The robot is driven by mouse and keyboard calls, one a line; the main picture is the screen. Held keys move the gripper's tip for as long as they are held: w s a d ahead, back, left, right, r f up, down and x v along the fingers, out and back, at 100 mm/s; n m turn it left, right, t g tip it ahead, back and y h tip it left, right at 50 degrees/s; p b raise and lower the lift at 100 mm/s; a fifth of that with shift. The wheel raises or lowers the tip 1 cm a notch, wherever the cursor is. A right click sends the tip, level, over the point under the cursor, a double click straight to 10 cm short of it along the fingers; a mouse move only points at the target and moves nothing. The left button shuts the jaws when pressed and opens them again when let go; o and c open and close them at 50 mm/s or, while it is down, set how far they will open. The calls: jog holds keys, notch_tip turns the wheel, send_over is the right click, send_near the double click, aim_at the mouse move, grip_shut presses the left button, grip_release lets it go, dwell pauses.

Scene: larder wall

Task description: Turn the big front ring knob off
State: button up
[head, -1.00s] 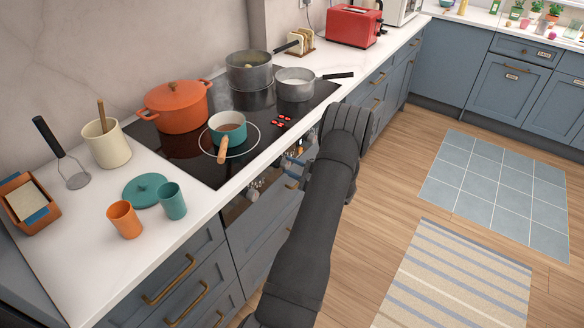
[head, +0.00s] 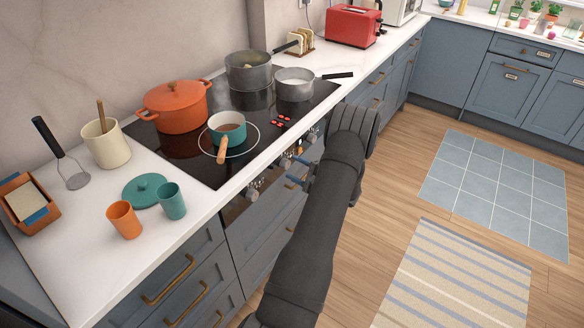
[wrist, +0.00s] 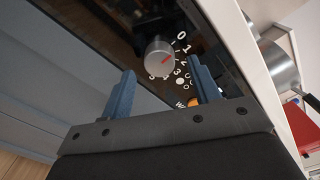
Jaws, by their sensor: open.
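In the head view my gripper (head: 292,172) is at the oven front. On the hob (head: 190,164) a white circle surrounds a teal saucepan (head: 229,126). I cannot tell which knob serves it.
An orange piece (wrist: 194,101) shows partly behind the right finger. Another knob (head: 252,195) is farther left on the panel. An orange pot (head: 174,108) and grey pans (head: 294,88) stand on the hob. The saucepan's wooden handle (head: 222,150) points toward the front edge.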

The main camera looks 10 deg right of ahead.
jog(key=v, duration=1.5)
jog(key=shift+s, duration=0.2)
jog(key=shift+d, duration=0.15)
jog(key=x, duration=1.7)
jog(key=shift+w, duration=0.2)
